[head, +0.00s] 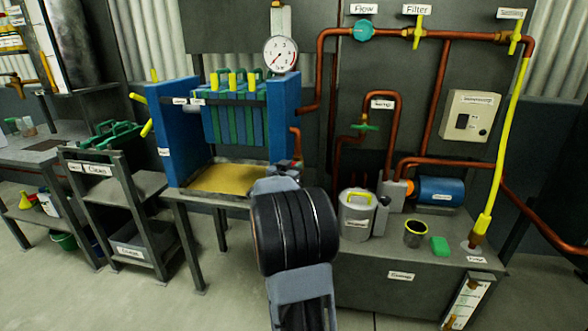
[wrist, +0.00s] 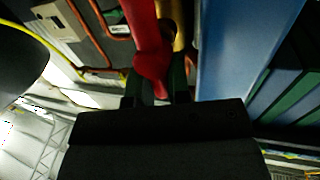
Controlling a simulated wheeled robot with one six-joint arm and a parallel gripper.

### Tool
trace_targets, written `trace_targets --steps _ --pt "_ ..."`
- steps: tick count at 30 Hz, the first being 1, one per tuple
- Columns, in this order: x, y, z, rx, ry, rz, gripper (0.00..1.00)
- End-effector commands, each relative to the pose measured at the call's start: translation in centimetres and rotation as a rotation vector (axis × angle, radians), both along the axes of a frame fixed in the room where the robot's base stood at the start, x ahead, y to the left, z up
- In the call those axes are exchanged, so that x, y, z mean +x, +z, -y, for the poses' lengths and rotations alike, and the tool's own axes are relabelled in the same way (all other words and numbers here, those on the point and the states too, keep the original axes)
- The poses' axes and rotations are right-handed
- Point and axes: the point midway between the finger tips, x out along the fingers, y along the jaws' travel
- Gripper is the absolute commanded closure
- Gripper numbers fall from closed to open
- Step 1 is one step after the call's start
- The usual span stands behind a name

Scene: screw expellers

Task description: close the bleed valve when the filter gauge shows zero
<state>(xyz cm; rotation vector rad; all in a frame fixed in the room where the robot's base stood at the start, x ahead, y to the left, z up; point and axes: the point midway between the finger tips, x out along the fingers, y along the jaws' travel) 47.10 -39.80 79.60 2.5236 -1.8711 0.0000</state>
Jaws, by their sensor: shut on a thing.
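The round white gauge (head: 281,54) stands above the blue filter press (head: 284,115). Its thin red needle seems to point to the lower left, but the numerals are too small to read surely. My gripper (wrist: 158,90) is shut on a red handle (wrist: 148,50) in the wrist view, with a dark finger on each side of it. I take this for the bleed valve handle; a brass-coloured part (wrist: 180,25) is just behind it.
A yellow tray (head: 230,179) lies under the press plates. Copper pipes (head: 322,75) run close to the right of the press.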

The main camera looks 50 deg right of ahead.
Motion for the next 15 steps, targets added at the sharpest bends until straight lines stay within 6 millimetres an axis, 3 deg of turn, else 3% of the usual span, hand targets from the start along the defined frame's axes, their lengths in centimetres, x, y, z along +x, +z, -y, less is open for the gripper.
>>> trace_targets --steps 3,15 --pt "0.0 0.0 -0.01 0.0 0.0 0.0 1.0" --pt "-0.18 0.16 0.1 0.035 -0.001 0.056 1.0"
